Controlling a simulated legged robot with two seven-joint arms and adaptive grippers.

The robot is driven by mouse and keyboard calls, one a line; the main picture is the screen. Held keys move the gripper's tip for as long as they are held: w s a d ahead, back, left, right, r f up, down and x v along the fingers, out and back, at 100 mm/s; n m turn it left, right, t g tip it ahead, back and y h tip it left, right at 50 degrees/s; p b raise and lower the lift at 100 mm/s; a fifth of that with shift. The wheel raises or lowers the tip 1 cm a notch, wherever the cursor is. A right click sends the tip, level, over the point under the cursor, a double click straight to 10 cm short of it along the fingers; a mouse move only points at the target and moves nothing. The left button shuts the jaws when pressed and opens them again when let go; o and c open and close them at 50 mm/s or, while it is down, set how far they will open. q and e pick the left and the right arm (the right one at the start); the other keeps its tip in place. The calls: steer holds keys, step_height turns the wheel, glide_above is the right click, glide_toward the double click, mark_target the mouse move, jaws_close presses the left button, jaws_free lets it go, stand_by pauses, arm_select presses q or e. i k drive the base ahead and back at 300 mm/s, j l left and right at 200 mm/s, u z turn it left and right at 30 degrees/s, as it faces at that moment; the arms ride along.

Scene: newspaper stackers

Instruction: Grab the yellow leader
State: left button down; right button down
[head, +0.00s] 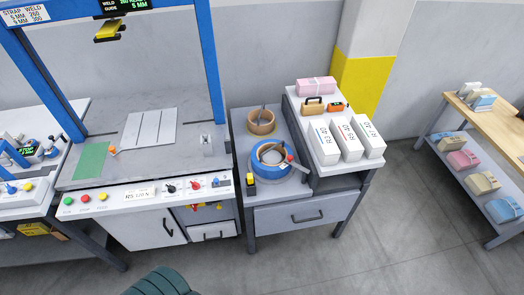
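No part is plainly labelled as the yellow leader, and I cannot tell which yellow piece it is. A small yellow and black piece (251,180) is at the left front of a blue ring-shaped roll (268,168) on the grey cabinet. A yellow block (109,30) hangs under the display on the blue machine frame. Small yellow and red pieces (205,206) show in an opening under the control panel. Neither of my grippers is in view.
The machine table (190,155) carries a light plate and a green pad. White boxes (347,140) and a pink bundle (316,86) sit on the right cabinet. A shelf (478,140) with bundles stands far right. A dark green ribbed shape (160,283) shows at the bottom; floor around is open.

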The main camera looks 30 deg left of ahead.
mark_target(250, 179)
steer(key=u, duration=1.25)
